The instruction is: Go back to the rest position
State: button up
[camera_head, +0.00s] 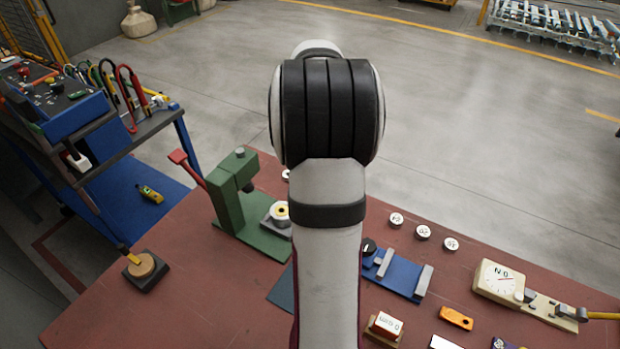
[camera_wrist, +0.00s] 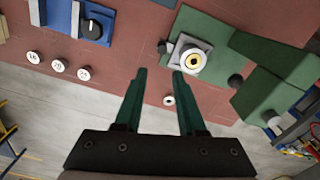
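My gripper (camera_wrist: 158,78) shows in the wrist view with its two green fingers apart and nothing between them. It is above the red-brown bench top (camera_head: 130,315). In the head view my own arm stands in the middle of the picture and hides the gripper. The green press (camera_head: 238,205) with a red lever stands left of my arm. A grey holder with a white and yellow round piece (camera_head: 281,211) sits at the press; this piece also shows in the wrist view (camera_wrist: 192,60), just beyond the right finger.
Right of my arm lie a blue fixture (camera_head: 400,275), several white numbered discs (camera_head: 423,232), a dial gauge (camera_head: 498,281) and an orange block (camera_head: 456,318). A black block with a wooden disc (camera_head: 146,267) is at the left. A blue cart (camera_head: 70,115) stands beyond the left edge.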

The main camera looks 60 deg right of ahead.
jog(key=w+a+r+n+y, duration=0.1)
jog(key=a+r+n, duration=0.2)
jog(key=a, duration=0.9)
jog(key=w+a+r+n, duration=0.1)
jog(key=a+r+n, duration=0.1)
jog(key=a, duration=1.1)
jog(key=s+a+f+n, duration=0.2)
jog(key=s+a+n, duration=0.2)
jog(key=s+a, duration=0.6)
jog(key=shift+s+a+y, duration=0.35)
jog(key=shift+a+y, duration=0.05)
jog(key=shift+a, duration=0.8)
